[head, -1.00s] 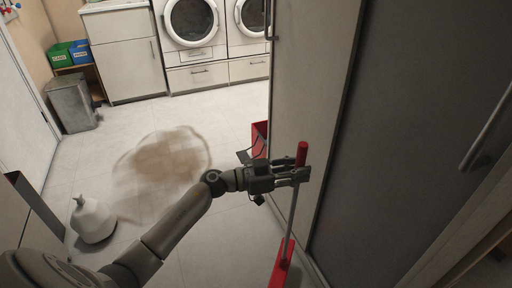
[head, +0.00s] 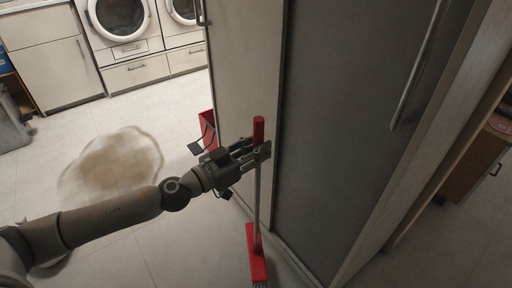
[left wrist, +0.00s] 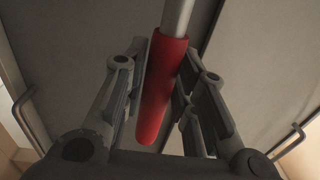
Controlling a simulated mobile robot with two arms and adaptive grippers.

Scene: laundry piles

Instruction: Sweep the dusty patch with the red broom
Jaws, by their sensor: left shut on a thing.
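The red broom (head: 257,250) hangs nearly upright, its red head low near the floor with bristles at the bottom edge of the head view. In the left wrist view, the red grip (left wrist: 162,85) lies between the fingers. The dusty patch (head: 112,163) is a brown smear on the pale tiles to the left, partly behind my arm. The broom is apart from it. My right gripper is not in view.
A tall cabinet (head: 350,110) stands close behind and right of the broom. A red dustpan-like thing (head: 207,130) is by its left edge. Washing machines (head: 122,18) line the back. A grey bin (head: 12,122) stands far left. Open floor lies around the patch.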

